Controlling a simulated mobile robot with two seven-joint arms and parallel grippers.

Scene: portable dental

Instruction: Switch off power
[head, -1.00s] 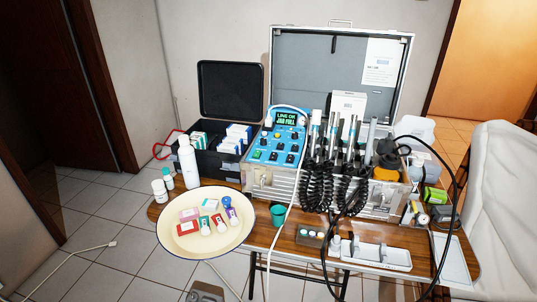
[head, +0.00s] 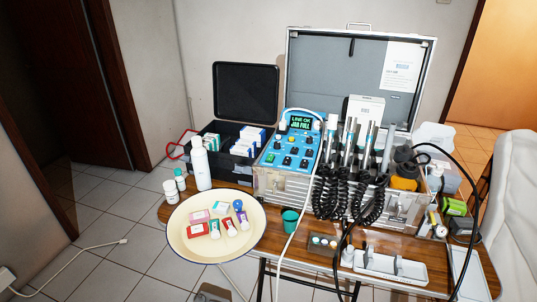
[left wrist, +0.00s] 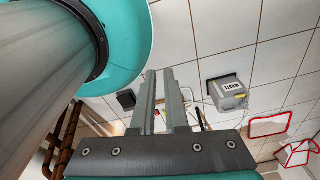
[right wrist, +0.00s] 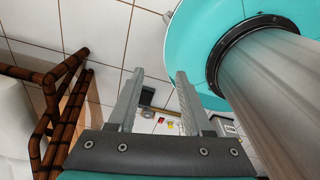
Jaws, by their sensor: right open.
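The blue control panel (head: 291,140) of the portable dental unit stands on the wooden table, with a lit green display (head: 301,124) and several knobs and switches. A white cable runs down from the unit past the table's front edge. At the far left edge, a white box (head: 6,277) is cut off by the frame, with a white cable ending in a plug (head: 123,241) on the floor. Neither gripper shows in the head view. My left gripper (left wrist: 158,72) has its fingertips close together, with a narrow gap and nothing clearly held. My right gripper (right wrist: 158,74) is open and empty.
A cream tray (head: 183,245) with small boxes and bottles overhangs the table's front left. White bottles (head: 200,165) stand behind it. Coiled black hoses (head: 325,193) hang before the silver case (head: 290,65). A white chair (head: 515,200) is at right. The left floor is mostly clear.

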